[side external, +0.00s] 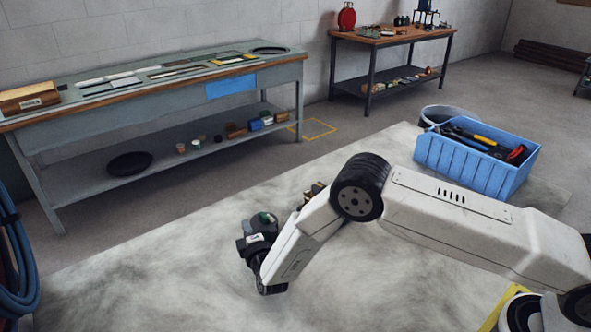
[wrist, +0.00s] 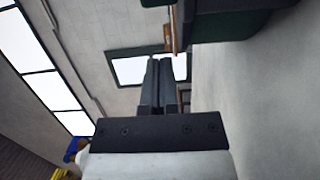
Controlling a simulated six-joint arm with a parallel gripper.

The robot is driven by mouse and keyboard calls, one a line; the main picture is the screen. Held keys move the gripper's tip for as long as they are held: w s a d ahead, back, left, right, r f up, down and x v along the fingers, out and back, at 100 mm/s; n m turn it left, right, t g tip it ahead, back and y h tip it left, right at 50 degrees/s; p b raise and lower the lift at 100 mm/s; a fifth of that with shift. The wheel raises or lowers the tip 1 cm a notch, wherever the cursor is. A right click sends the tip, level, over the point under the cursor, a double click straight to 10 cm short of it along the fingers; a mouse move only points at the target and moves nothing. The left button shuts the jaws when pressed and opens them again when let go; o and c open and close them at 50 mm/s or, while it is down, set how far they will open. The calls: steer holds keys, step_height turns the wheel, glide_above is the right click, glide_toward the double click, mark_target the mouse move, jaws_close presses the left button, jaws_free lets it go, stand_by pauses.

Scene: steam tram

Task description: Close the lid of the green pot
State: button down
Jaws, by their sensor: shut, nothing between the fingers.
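My gripper (wrist: 159,62) shows in the wrist view, its two dark fingers together with nothing between them. A dark green body (wrist: 235,22) is cut off by the top edge of that view, with a brown strip along its left side. It may be the green pot; its lid cannot be made out. The fingertips point toward the green body, close to its lower left in the picture; I cannot tell whether they touch. In the side view my arm's wrist is low over the grey mat, and the gripper and the pot cannot be made out there.
A blue crate (side external: 467,170) with tools stands on the mat (side external: 120,285) at the right. A long bench (side external: 170,88) is at the back left and a brown-topped table (side external: 400,37) farther back. The mat's left side is clear.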

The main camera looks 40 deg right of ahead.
mark_target(261, 227)
steer(key=shift+d, duration=1.75)
steer(key=shift+d, duration=0.5)
steer(key=shift+a, duration=0.15)
steer(key=shift+a, duration=2)
steer(key=v, duration=1)
steer(key=shift+w+r, duration=0.1)
steer(key=shift+w, duration=0.05)
